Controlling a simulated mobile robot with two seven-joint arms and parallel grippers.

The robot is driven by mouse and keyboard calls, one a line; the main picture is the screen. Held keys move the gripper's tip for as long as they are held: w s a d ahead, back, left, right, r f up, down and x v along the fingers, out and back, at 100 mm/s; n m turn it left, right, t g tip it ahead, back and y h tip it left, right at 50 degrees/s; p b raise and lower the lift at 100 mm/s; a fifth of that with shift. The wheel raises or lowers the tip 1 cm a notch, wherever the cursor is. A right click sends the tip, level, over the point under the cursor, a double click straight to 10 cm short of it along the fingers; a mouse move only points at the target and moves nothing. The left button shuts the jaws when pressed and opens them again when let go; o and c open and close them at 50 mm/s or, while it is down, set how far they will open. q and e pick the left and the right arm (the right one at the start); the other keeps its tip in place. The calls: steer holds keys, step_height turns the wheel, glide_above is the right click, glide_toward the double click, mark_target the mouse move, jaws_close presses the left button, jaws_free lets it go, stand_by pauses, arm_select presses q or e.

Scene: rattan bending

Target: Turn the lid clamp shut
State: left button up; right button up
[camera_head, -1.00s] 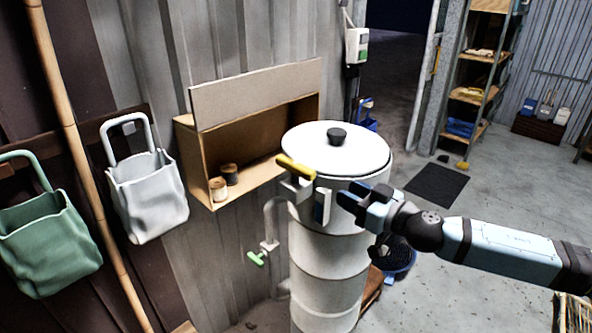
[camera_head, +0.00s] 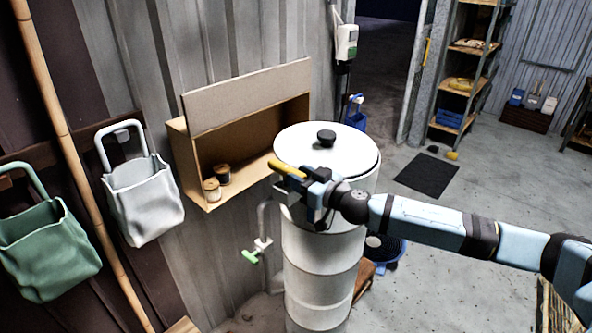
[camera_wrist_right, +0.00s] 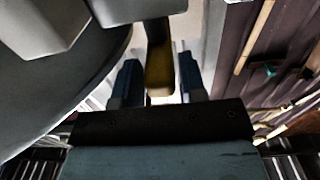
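The lid clamp (camera_head: 287,169) has a yellow handle and sits at the left front of the white cylinder's rim. The round white lid (camera_head: 350,155) with a dark knob lies on top of the cylinder (camera_head: 320,270). My right gripper (camera_head: 308,182) is at the clamp and hides part of it. In the right wrist view the yellow clamp handle (camera_wrist_right: 160,72) stands between the two blue fingers of my right gripper (camera_wrist_right: 159,84). The fingers are apart, with narrow gaps beside the handle. My left gripper is not in view.
An open wooden wall box (camera_head: 240,150) with two spools is behind the cylinder. A tap with a green handle (camera_head: 250,256) sits low at its left. White and green bags (camera_head: 145,205) hang on the left wall. Open floor lies to the right.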

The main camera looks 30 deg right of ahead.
steer(key=shift+w+a, duration=0.2)
steer(key=shift+w, duration=0.4)
steer(key=c, duration=0.6)
steer(key=shift+c, duration=0.2)
